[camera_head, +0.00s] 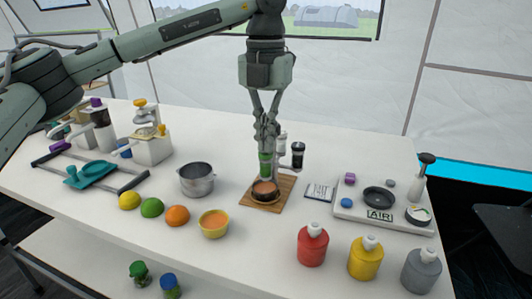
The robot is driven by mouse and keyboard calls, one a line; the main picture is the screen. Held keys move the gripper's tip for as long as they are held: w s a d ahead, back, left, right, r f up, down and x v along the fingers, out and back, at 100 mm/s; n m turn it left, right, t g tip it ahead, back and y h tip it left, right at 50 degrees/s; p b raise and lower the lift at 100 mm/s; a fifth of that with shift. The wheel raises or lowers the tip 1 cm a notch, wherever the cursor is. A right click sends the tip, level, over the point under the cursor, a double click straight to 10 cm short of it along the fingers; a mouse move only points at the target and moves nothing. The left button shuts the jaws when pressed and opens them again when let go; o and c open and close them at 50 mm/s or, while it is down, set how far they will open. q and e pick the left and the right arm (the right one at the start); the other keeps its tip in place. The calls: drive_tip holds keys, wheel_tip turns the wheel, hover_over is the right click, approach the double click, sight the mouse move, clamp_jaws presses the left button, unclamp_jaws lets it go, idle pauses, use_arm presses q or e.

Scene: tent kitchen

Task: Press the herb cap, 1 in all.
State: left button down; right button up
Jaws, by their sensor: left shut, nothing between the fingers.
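My left gripper (267,140) points straight down at the back middle of the table, its fingers shut and empty. A green piece (265,163), which looks like the herb cap or its dispenser, is directly below the fingertips. Its top is partly hidden by the fingers, and I cannot tell whether they touch or press it. Below it, a dark bowl of orange food (265,190) stands on a wooden board (282,199). My right gripper is not in view.
White (281,142) and black (298,152) dispensers stand just right of the gripper. Red (313,246), yellow (366,258) and grey (422,270) bottles line the front right.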

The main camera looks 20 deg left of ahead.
use_arm(q)
drive_tip(key=shift+f+b, duration=0.4)
drive_tip(key=shift+f, duration=0.2)
idle(0.3)
drive_tip(key=shift+r+p, duration=0.5)
drive_tip(key=shift+r, duration=0.1)
idle(0.3)
wheel_tip(320, 180, up, 4)
drive_tip(key=p, duration=0.3)
drive_tip(key=shift+r, duration=0.25)
drive_tip(key=shift+r+p, duration=0.55)
drive_tip(key=shift+r, duration=0.25)
